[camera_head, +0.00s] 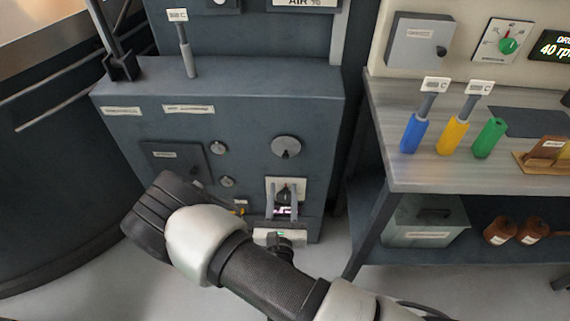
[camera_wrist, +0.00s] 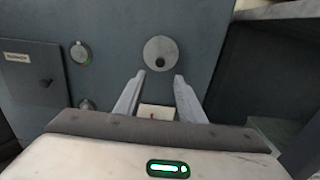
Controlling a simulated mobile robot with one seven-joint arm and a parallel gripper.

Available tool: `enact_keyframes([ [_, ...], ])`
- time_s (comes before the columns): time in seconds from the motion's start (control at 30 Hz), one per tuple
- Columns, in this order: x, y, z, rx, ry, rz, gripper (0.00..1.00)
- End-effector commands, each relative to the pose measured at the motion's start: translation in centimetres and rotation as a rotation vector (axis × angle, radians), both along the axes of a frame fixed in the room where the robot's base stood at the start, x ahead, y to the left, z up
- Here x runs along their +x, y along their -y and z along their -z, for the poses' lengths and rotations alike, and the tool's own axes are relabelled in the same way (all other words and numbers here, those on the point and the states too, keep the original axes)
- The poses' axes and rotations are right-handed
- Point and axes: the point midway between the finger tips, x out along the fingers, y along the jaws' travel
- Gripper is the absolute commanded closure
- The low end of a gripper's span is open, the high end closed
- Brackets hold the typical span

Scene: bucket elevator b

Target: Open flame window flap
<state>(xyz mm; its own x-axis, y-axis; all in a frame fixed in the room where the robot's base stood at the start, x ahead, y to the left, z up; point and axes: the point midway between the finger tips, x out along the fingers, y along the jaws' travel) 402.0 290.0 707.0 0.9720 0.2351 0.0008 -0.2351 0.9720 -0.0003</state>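A round grey disc (camera_head: 287,147) with a dark off-centre knob or hole is on the front of the dark blue-grey cabinet; it looks like the flame window flap, but I see no readable label. It lies flat against the panel and shows in the wrist view (camera_wrist: 161,53) just beyond the fingertips. My gripper (camera_head: 285,187) is below the disc, fingers pointing towards the cabinet. In the wrist view my gripper (camera_wrist: 159,77) is open and empty, its fingertips apart and slightly below the disc. A white plate with a dark switch (camera_head: 287,190) is behind the fingers, partly hidden.
A dark labelled hatch (camera_head: 175,160) and two small round knobs (camera_head: 218,148) are left of the disc. A lever (camera_head: 186,55) stands on the cabinet's top ledge. A workbench (camera_head: 400,170) with blue, yellow and green handles is at the right. Grey floor shows between them.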

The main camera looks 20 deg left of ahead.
Motion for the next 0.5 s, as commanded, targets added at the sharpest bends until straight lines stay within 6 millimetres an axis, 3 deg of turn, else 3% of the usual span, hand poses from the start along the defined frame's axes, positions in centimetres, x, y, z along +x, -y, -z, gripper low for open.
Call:
enact_keyframes([
  [0.3, 6.8, -1.6, 0.1, 0.002, 0.001, 0.003, 0.64],
  [0.5, 9.7, -2.3, 0.1, 0.002, 0.000, 0.002, 0.64],
])
